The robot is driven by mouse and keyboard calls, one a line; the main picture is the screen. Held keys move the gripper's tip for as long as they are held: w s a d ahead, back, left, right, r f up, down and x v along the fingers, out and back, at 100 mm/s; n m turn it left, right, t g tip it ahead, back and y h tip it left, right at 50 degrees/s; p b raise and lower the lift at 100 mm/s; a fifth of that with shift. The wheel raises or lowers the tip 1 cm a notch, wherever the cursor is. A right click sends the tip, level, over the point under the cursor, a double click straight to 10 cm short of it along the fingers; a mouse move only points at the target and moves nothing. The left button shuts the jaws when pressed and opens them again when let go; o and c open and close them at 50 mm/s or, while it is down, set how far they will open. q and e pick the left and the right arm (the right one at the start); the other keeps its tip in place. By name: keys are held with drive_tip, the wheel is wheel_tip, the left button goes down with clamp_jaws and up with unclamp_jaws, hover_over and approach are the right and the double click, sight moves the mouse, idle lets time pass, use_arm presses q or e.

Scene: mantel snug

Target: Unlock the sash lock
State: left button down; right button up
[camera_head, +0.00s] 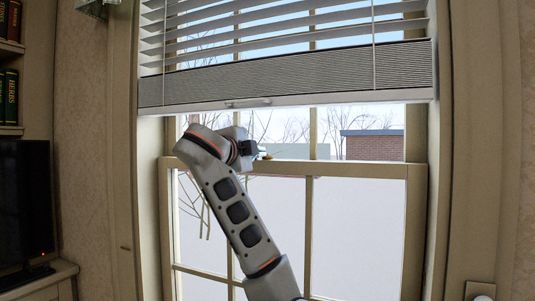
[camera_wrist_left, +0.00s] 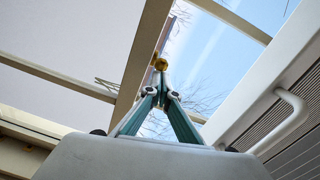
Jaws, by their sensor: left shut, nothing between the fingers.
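The sash lock (camera_head: 267,156) is a small brass piece on top of the window's meeting rail (camera_head: 340,168), mostly hidden beside my gripper in the head view. In the left wrist view its round brass knob (camera_wrist_left: 160,64) shows just beyond my fingertips. My left gripper (camera_head: 257,150) is at the rail, right by the lock. Its green-grey fingers (camera_wrist_left: 162,85) come together at the tips with nothing between them. I cannot tell whether the tips touch the knob. The lock's turned position is not clear. My right gripper is out of view.
A slatted blind (camera_head: 290,75) hangs over the upper window, its bottom rail and handle (camera_head: 248,102) just above my gripper. The handle also shows in the left wrist view (camera_wrist_left: 284,122). A black screen (camera_head: 25,205) and a bookshelf (camera_head: 10,85) stand at left.

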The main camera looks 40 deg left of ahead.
use_arm(q)
drive_tip(key=a, duration=0.1)
drive_tip(key=a+b, duration=0.1)
drive_tip(key=a, duration=0.1)
drive_tip(key=a+b, duration=0.1)
drive_tip(key=a, duration=0.1)
drive_tip(key=shift+s+a, duration=0.25)
drive_tip(key=shift+s, duration=0.15)
drive_tip(key=shift+a, duration=0.1)
idle(0.4)
